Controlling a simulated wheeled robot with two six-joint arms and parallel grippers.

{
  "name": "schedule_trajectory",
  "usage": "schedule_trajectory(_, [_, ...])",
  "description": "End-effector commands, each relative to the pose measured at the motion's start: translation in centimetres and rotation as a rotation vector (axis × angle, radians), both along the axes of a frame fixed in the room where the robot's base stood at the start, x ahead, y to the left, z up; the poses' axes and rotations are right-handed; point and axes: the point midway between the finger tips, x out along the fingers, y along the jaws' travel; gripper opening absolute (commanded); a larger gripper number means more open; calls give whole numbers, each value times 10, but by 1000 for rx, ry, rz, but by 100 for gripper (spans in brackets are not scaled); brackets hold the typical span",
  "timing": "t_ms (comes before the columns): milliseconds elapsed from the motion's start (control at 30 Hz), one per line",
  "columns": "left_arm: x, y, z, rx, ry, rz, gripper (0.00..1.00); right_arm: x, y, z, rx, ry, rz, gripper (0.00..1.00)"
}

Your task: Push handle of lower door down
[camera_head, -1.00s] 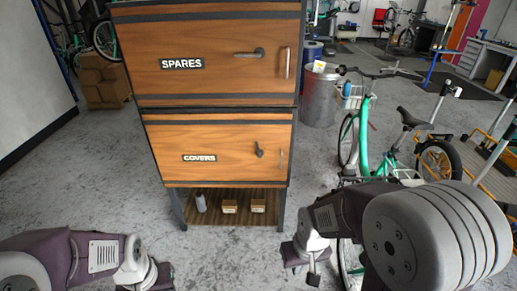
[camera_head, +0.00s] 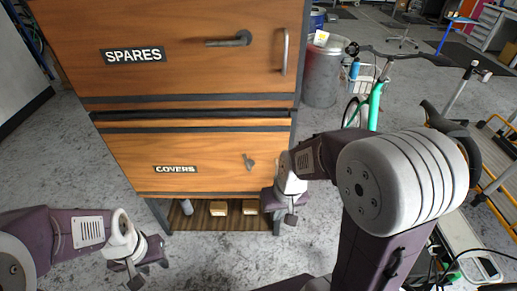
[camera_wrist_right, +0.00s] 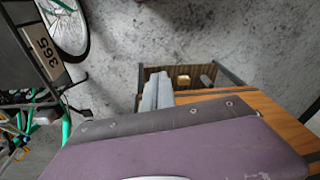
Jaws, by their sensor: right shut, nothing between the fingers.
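The lower door (camera_head: 190,160), wooden and labelled COVERS, is closed in the head view. Its dark lever handle (camera_head: 249,161) looks small and steeply tilted, not level like the lever on the door above. My right gripper (camera_head: 289,216) is shut and empty, low at the right edge of the lower door, to the right of the lever and below it. My right wrist hides the lower door's pull bar. In the right wrist view its grey fingers (camera_wrist_right: 157,92) lie together beside the cabinet, and no lever shows. My left gripper (camera_head: 136,276) is low at the left, apart from the cabinet.
The upper door (camera_head: 190,60), labelled SPARES, has a level lever (camera_head: 229,40) and a pull bar (camera_head: 284,52). An open shelf (camera_head: 235,220) below holds small boxes. A metal bin (camera_head: 322,72) and a green bike (camera_head: 374,108) stand to the right.

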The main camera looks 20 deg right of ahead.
Motion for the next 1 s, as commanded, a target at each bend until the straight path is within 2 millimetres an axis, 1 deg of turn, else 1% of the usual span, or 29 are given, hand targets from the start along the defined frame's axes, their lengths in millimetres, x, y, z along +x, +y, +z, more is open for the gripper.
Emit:
schedule_trajectory(33, [0, 0, -6, 0, 0, 0, 36, 13, 1, -1, 15, -18, -14, 0])
schedule_trajectory(167, [0, 0, -15, 0, 1, 0, 36, 48, 2, 6, 61, -66, -53, 0])
schedule_trajectory(200, [-1, 0, -18, 0, 1, 0, 36, 59, 2, 8, 78, -82, -66, 0])
schedule_trajectory(267, [-1, 0, -23, 0, 1, 0, 36, 76, 0, 11, 101, -107, -86, 0])
schedule_trajectory(300, [-1, 0, -27, 0, 1, 0, 36, 89, -1, 14, 118, -128, -102, 0])
schedule_trajectory(367, [-1, 0, -34, 0, 1, 0, 36, 108, -4, 17, 144, -157, -125, 0])
schedule_trajectory(400, [-1, 0, -39, 0, 1, 0, 36, 121, -8, 18, 161, -178, -143, 0])
schedule_trajectory(467, [-1, 0, -47, 0, 1, 0, 36, 141, -14, 21, 189, -210, -170, 0])
schedule_trajectory(500, [-1, 0, -53, 0, 0, 0, 36, 154, -20, 21, 205, -235, -191, 0])
schedule_trajectory(600, [-1, 0, -69, 0, 1, 0, 36, 184, -38, 20, 244, -286, -245, 0])
schedule_trajectory(633, [-1, 1, -72, 0, 1, 0, 36, 191, -44, 20, 253, -300, -262, 0])
schedule_trajectory(700, [-1, 1, -77, 0, 1, 0, 36, 202, -55, 20, 267, -323, -288, 0])
schedule_trajectory(800, [-1, 1, -77, 0, 1, 0, 36, 208, -61, 23, 275, -335, -303, 0])
schedule_trajectory(1000, [-1, 0, -75, 0, 0, 0, 36, 208, -61, 25, 275, -335, -303, 0])
